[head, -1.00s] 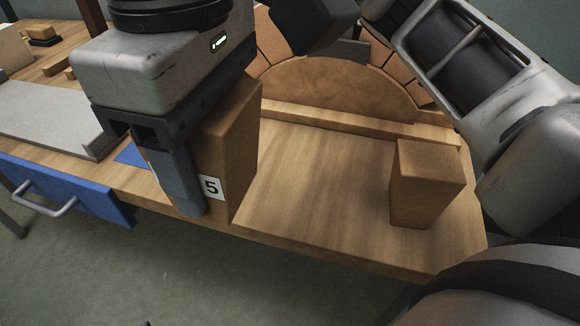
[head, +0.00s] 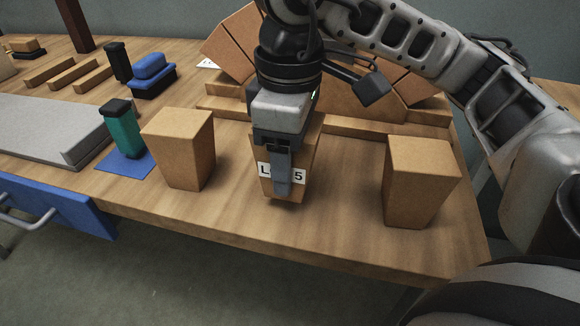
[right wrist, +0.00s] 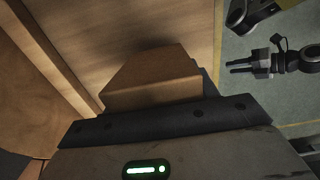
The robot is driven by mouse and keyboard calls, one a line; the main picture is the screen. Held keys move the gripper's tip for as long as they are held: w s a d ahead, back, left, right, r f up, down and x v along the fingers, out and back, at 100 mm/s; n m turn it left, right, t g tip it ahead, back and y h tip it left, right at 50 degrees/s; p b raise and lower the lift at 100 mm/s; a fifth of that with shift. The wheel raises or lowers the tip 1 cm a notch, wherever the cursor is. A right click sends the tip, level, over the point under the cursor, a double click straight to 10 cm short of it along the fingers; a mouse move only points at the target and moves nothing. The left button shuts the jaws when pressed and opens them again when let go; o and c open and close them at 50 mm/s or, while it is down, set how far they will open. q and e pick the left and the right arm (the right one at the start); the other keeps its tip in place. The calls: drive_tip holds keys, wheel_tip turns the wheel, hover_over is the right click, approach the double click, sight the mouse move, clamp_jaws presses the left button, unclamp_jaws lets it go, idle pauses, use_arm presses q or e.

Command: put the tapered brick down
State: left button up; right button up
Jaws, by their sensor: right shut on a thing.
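My right gripper (head: 283,172) is shut on a tapered brick (head: 306,158), with one finger across its white label, where "L" and "5" show. The brick is upright, wider at the top, over the front middle of the wooden table. I cannot tell whether its base touches the wood. In the right wrist view the held brick (right wrist: 155,76) juts out beyond the gripper's dark edge. A small dark two-pronged shape in that view, at upper right, looks like my left gripper (right wrist: 232,66); its opening is unclear.
Similar bricks stand to the left (head: 180,150) and right (head: 420,180), with bare wood between. An arch of bricks on a wooden form (head: 350,108) is behind. A teal bottle-like thing (head: 122,135) stands on a blue mat (head: 128,168). The table's front edge (head: 255,246) is near.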

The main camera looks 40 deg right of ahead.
drive_tip(key=shift+f, duration=0.95)
drive_tip(key=shift+f+b, duration=0.15)
drive_tip(key=shift+b, duration=0.2)
drive_tip(key=o, duration=1.2)
drive_tip(key=shift+c, duration=0.2)
